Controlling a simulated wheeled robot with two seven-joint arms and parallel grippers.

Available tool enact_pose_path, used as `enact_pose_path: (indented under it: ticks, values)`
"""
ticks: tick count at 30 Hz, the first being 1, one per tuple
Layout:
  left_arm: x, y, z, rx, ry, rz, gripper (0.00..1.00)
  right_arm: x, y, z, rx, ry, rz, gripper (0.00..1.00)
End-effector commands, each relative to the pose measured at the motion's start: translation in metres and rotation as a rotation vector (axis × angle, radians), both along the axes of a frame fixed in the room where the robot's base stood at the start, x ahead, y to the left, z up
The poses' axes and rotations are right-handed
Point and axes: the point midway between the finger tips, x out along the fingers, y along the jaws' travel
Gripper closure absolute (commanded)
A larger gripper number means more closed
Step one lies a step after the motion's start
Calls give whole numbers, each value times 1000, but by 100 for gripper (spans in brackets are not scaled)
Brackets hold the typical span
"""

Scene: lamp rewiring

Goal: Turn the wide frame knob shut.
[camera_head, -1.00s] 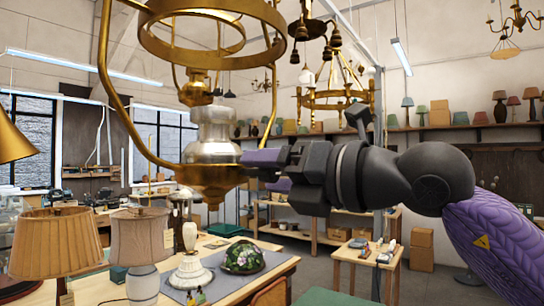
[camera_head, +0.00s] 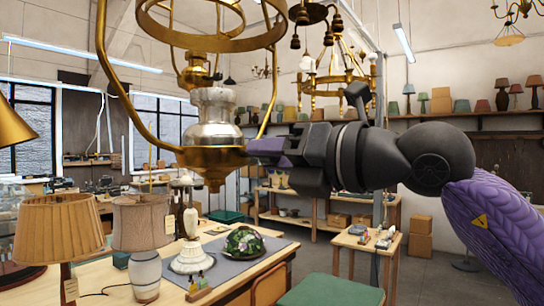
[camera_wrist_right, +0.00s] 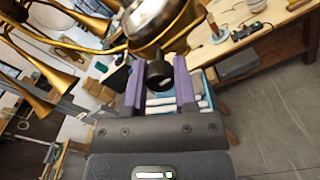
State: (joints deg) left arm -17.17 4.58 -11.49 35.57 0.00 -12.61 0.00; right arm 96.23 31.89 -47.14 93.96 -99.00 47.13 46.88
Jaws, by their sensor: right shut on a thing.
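The wide frame is a hanging brass lamp frame (camera_head: 128,105) with broad rings and a silver and brass font (camera_head: 214,112), at the upper left of the head view. My right gripper (camera_head: 258,148) comes in from the right with its purple fingers against the right side of the brass bowl. In the right wrist view a dark round knob (camera_wrist_right: 158,75) sits below the shiny font (camera_wrist_right: 150,18). The right gripper (camera_wrist_right: 159,92) is shut on this knob, one finger on each side. In the head view the fingers hide the knob. My left gripper is not in view.
Below the lamp, a workbench (camera_head: 110,285) holds two shaded table lamps, a glass base and a flowered dome (camera_head: 244,241) on a grey mat. A small wooden table (camera_head: 365,243) stands to the right. Another brass chandelier (camera_head: 340,80) hangs behind.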

Motion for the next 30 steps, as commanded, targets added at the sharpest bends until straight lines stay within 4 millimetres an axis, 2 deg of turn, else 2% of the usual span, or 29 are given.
enact_pose_path:
  ticks: [13, 30]
  values:
    - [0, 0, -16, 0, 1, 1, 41, 0, 0, -1, -211, -293, 1, 100]
    - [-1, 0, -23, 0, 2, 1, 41, 0, 0, 0, -530, -732, -2, 100]
